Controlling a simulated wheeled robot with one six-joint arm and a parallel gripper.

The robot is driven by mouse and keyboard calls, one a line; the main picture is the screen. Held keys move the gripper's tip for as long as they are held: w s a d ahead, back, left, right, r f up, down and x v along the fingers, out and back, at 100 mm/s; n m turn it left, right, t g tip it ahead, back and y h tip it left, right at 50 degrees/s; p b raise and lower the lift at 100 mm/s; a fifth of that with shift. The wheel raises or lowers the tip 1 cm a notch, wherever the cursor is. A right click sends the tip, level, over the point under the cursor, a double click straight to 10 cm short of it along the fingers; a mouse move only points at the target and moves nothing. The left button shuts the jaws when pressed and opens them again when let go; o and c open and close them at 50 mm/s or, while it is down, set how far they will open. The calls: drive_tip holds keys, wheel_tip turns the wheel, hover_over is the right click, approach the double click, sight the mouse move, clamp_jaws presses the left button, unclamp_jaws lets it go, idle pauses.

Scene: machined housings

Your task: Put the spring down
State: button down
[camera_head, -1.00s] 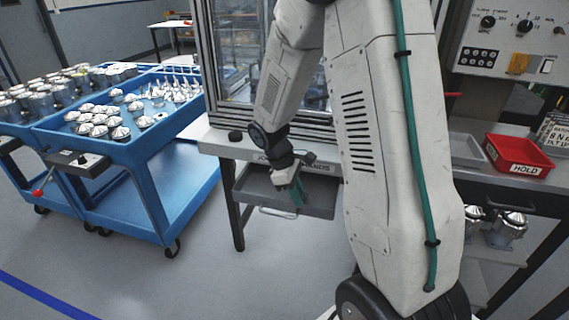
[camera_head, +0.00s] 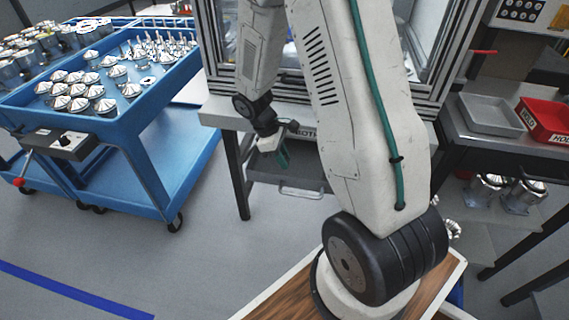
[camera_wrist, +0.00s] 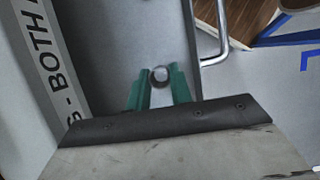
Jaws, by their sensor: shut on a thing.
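The spring (camera_wrist: 160,76) shows in the wrist view as a small round metallic end with a darker ring, between the tips of my teal fingers. My gripper (camera_wrist: 159,84) is shut on it. In the head view my gripper (camera_head: 283,156) hangs pointing down over the open grey drawer (camera_head: 300,181) under the bench front. The spring is too small to make out there. In the wrist view the plain grey drawer floor (camera_wrist: 115,40) lies below the fingers; the gap between spring and floor cannot be told.
The drawer's bar handle (camera_wrist: 213,45) is right of the fingers in the wrist view, and a lettered bench edge (camera_wrist: 55,75) is left. A blue cart (camera_head: 150,140) with metal parts stands left. A grey tray (camera_head: 490,116) and a red HOLD bin (camera_head: 549,118) sit right.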

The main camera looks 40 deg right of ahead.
sight(284, 173)
drive_tip(key=shift+f, duration=1.65)
drive_tip(key=shift+f, duration=0.2)
drive_tip(key=c, duration=1.3)
unclamp_jaws()
drive_tip(key=shift+o, duration=0.2)
